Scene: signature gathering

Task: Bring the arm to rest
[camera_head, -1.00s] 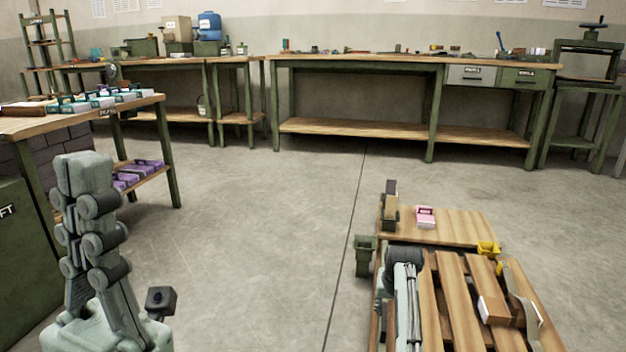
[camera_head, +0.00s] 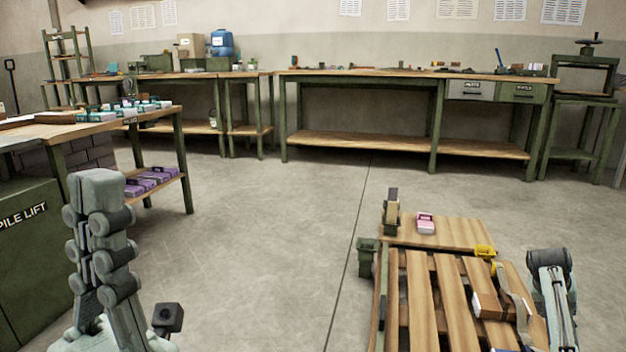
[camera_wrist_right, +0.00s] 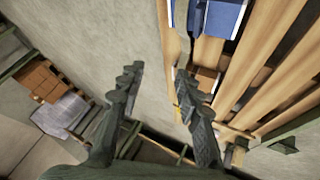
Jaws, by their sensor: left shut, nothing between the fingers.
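My left gripper (camera_head: 97,190) stands upright at the lower left of the head view, its fingers closed together with nothing between them. It is apart from the table beside it. Part of my right arm (camera_head: 553,290) shows at the lower right of the head view, by the right side of the wooden pallet (camera_head: 423,300); its fingers are not visible there. In the right wrist view my right gripper (camera_wrist_right: 158,85) has its two fingers wide apart, with bare floor between them. Pallet slats and a blue-and-white item (camera_wrist_right: 222,17) lie beyond the right finger.
A table (camera_head: 60,130) with several small packs stands at the left, purple packs (camera_head: 150,180) on its lower shelf. A pink pack (camera_head: 425,223) and a brown block (camera_head: 487,305) lie around the pallet. Long workbenches (camera_head: 365,75) line the back wall. The middle floor is clear.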

